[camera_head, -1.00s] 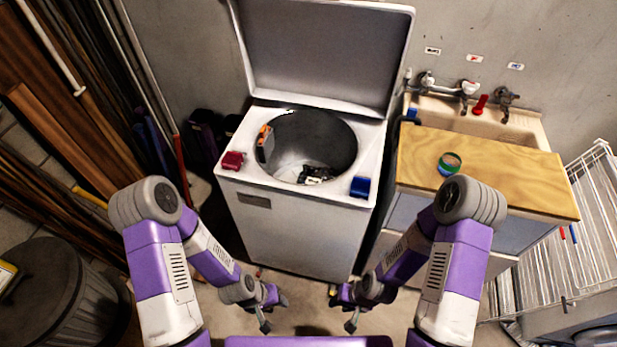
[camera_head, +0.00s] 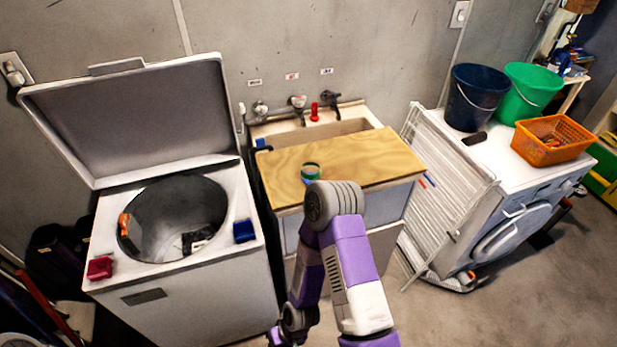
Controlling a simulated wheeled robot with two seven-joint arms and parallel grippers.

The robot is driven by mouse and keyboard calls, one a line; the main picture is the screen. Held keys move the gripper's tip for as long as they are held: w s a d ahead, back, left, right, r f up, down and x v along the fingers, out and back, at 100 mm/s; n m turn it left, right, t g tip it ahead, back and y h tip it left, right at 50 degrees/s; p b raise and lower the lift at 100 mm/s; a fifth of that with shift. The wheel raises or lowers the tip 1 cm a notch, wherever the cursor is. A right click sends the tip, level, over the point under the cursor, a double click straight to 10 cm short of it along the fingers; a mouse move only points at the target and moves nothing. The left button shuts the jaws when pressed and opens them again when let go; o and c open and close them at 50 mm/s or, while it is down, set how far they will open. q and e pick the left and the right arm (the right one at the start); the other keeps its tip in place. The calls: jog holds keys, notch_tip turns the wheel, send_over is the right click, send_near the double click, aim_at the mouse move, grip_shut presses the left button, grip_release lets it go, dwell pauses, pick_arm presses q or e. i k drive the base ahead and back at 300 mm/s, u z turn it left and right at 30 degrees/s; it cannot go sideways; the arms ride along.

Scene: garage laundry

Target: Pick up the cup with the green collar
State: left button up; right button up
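A small round cup with a green collar and some blue (camera_head: 310,176) stands on the wooden board (camera_head: 375,158) over the sink cabinet, near the board's front edge. It is small in the picture, and my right arm's elbow comes close below it. My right gripper (camera_head: 282,338) hangs low at the bottom edge, in front of the cabinet and well away from the cup. It is partly cut off, so its opening is unclear. My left gripper is out of view.
An open top-loading washer (camera_head: 180,290) stands left, with a red item (camera_head: 100,267) and a blue item (camera_head: 244,231) on its rim. The sink (camera_head: 320,132) is behind the board. A white drying rack (camera_head: 447,185) stands right, beside a machine carrying buckets and an orange basket (camera_head: 552,140).

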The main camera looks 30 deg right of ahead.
aim_at(310, 172)
jog(key=k, duration=0.5)
jog(key=z, duration=2.15)
jog(key=i, duration=1.2)
jog(key=u, duration=1.3)
